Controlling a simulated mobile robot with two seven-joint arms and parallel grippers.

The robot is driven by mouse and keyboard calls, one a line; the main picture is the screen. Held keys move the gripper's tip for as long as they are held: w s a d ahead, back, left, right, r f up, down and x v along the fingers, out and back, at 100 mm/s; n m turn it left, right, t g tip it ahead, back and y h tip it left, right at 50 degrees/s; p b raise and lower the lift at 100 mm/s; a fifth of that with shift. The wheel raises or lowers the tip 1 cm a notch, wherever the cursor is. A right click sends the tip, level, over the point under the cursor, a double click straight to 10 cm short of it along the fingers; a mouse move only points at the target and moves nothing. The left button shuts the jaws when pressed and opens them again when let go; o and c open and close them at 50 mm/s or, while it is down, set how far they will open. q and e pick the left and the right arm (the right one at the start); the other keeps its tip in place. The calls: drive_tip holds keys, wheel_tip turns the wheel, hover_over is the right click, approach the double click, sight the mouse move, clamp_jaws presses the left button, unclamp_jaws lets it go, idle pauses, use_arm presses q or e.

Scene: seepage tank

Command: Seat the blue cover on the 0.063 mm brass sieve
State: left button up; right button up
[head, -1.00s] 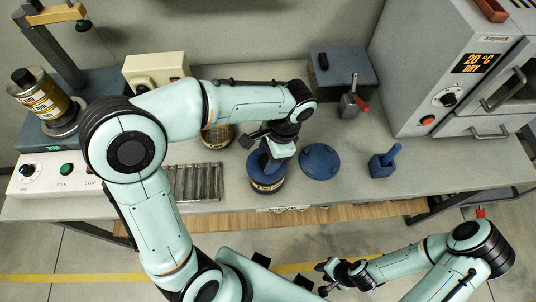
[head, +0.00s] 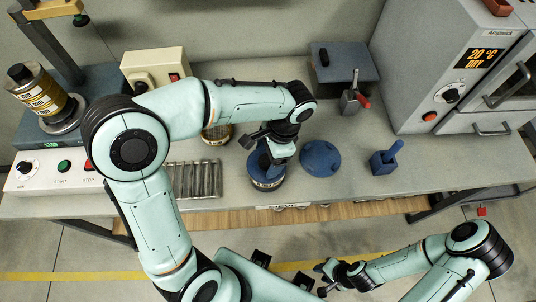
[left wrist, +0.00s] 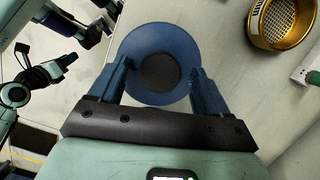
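The blue cover (head: 257,170), a round disc with a dark round centre, is under my left gripper and looks to sit on a labelled sieve (head: 268,185) on the bench. In the left wrist view the cover (left wrist: 158,34) lies between the two fingers of my left gripper (left wrist: 161,68). The fingers are apart, one on each side of the dark centre, with a small gap visible. My left gripper (head: 266,163) hides part of the cover in the head view. The seating at the rim is not clear. My right gripper (head: 324,279) is open and empty, low in front of the bench.
A blue domed piece (head: 321,158) lies just right of the sieve. A brass sieve (left wrist: 283,20) stands behind, partly under my left arm. A blue block holder (head: 384,162), a grey box (head: 340,65) and an oven (head: 450,70) are to the right. A metal rack (head: 197,180) is left.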

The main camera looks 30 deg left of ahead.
use_arm(q)
drive_tip(key=p+v, duration=0.2)
drive_tip(key=v, duration=1.1)
drive_tip(key=shift+r, duration=0.2)
use_arm(e)
drive_tip(key=w+r, duration=0.2)
drive_tip(key=r, duration=0.1)
drive_tip(key=shift+w+r, duration=0.1)
drive_tip(key=shift+w, duration=0.2)
drive_tip(key=shift+s, duration=0.1)
